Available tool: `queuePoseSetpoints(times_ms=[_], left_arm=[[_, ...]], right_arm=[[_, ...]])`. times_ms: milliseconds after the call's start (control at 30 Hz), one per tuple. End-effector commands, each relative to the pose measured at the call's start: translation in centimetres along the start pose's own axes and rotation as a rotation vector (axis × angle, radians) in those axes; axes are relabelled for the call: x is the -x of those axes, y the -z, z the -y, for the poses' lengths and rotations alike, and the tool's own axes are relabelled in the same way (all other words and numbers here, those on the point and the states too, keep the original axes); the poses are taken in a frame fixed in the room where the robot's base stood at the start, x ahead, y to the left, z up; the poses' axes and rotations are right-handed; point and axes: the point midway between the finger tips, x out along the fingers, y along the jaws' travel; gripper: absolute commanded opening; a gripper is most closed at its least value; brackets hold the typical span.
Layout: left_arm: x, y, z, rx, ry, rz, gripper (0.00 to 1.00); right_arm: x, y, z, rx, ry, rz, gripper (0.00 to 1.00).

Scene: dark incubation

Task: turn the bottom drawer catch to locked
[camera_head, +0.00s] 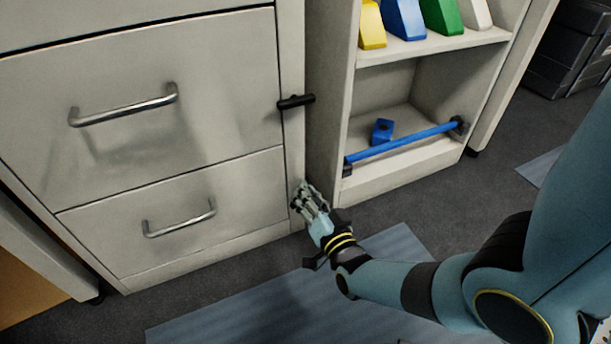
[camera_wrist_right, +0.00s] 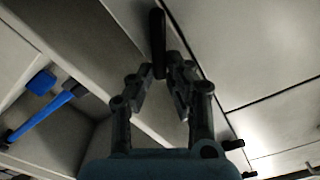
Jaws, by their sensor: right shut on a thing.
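Another black catch (camera_head: 296,101) lies crosswise beside the upper drawer (camera_head: 150,95). My left gripper is out of view.
Right of the drawers stands an open shelf unit (camera_head: 330,80) with coloured binders (camera_head: 403,18) on its upper shelf. A blue bar (camera_head: 400,145) crosses its lower bay, near a blue block (camera_head: 382,131). A grey-blue mat (camera_head: 250,310) lies on the floor in front.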

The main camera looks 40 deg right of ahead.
Motion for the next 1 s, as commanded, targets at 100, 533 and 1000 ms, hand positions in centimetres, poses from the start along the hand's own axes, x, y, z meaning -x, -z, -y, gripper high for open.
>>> queuePoseSetpoints(times_ms=[100,533,1000], left_arm=[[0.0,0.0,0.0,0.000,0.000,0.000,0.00],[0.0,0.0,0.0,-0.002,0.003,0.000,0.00],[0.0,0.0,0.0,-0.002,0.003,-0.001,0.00]], right_arm=[[0.0,0.0,-0.3,-0.110,0.000,-0.001,0.00],[0.0,-0.4,-1.4,-0.517,-0.001,0.001,0.00],[0.0,-1.0,-2.2,-0.893,-0.002,0.001,0.00]])
